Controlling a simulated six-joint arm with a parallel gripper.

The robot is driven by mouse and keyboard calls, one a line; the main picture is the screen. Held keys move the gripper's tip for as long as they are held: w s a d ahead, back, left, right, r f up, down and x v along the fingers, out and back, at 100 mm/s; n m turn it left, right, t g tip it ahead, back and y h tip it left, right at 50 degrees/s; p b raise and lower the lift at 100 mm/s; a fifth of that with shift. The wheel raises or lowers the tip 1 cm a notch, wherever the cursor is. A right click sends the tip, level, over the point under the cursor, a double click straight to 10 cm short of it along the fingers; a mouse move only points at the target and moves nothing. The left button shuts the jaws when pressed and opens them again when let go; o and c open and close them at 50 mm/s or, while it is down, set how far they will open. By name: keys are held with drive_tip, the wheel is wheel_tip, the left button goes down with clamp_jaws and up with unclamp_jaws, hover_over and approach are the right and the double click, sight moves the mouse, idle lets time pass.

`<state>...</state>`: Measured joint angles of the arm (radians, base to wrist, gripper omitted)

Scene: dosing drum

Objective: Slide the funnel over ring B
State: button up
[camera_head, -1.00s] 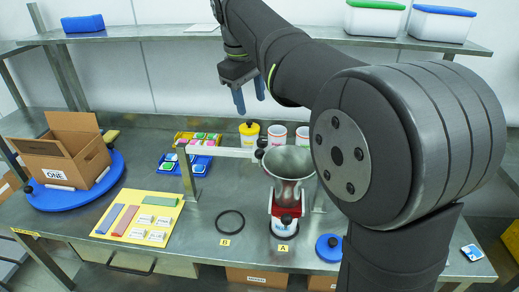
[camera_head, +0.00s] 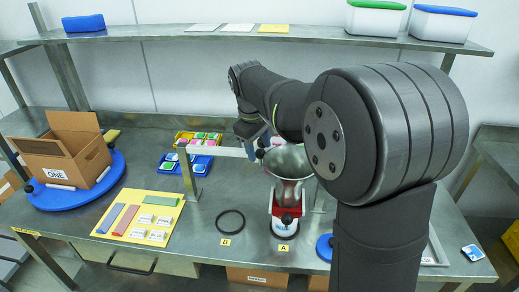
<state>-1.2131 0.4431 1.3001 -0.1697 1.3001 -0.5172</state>
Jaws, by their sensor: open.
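The metal funnel (camera_head: 288,162) hangs on a pale horizontal rail (camera_head: 226,151). It is above the red-and-white stand at position A, right of ring B. Ring B (camera_head: 231,221) is a dark ring flat on the bench behind the yellow label B (camera_head: 225,242), with nothing over it. My gripper (camera_head: 263,147) is open, with blue fingers, at the rail just left of and behind the funnel rim. The arm partly hides the fingers and the funnel's right side. I cannot tell whether the fingers touch the funnel's dark knob.
A red-and-white stand (camera_head: 286,208) is under the funnel at label A (camera_head: 284,248). A rail post (camera_head: 188,172) stands left of ring B. A yellow board (camera_head: 140,216) with coloured strips and a blue turntable (camera_head: 75,196) with a box lie further left. The bench around ring B is clear.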

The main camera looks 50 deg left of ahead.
drive_tip(key=shift+w+f, duration=0.15)
drive_tip(key=shift+f, duration=0.55)
clamp_jaws()
drive_tip(key=s+a, duration=1.3)
drive_tip(key=shift+s+a, duration=0.1)
unclamp_jaws()
drive_tip(key=s+r, duration=0.3)
drive_tip(key=r, duration=1.4)
drive_tip(key=shift+d, duration=0.35)
